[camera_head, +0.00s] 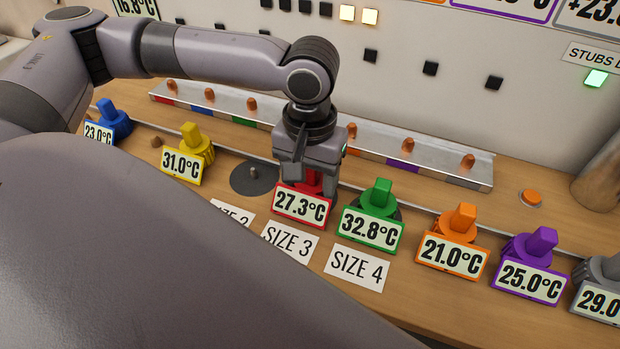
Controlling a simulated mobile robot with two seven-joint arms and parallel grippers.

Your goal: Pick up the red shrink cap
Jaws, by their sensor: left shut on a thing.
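The red shrink cap (310,183) stands at the middle of the bench behind its display plate reading 27.3°C (300,205). My left gripper (309,178) reaches down over it from above and is shut on it, with the fingers on either side of the red top. The gripper body hides most of the cap. I cannot tell whether the cap is lifted off the bench. My right gripper does not show.
Blue (112,118), yellow (192,145), green (379,197), orange (459,224) and purple (536,247) caps with temperature plates stand along the bench. A dark round disc (253,179) lies bare left of the red cap. A metal rail (455,180) with copper stubs runs behind.

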